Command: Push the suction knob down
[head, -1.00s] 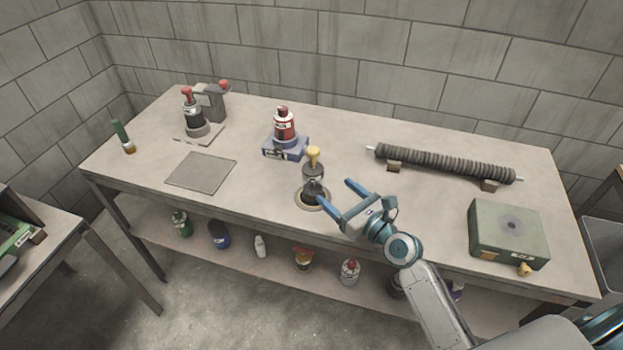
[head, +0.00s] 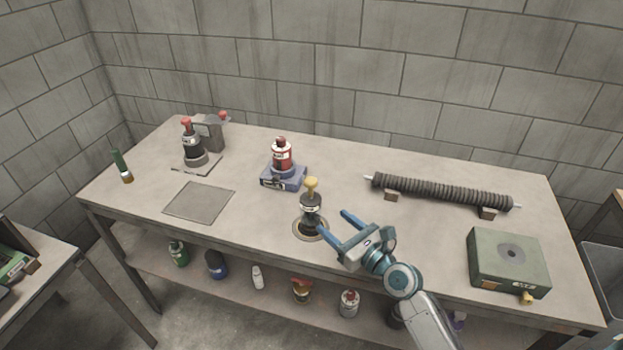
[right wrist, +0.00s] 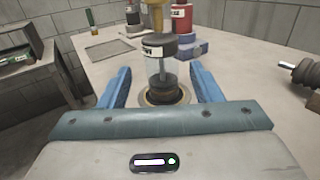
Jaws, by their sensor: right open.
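A device with a yellow knob (head: 311,184) on top and a dark, partly clear body (head: 311,213) stands upright in a round ring (head: 298,229) on the bench. It also shows in the right wrist view, where its clear column (right wrist: 158,72) stands ahead of my fingers and the knob is cut off at the top. My right gripper (head: 335,232) is open, with its blue fingers pointing at the device's lower part. In the right wrist view the fingers lie to either side of the device's base, with nothing held. My left gripper is not in view.
A red bottle on a blue base (head: 283,180) stands behind the device. A red-knobbed device (head: 192,145) is at the back left. A ribbed tube (head: 440,190) and a green box (head: 508,262) are on the right. A flat grey plate (head: 199,202) lies left.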

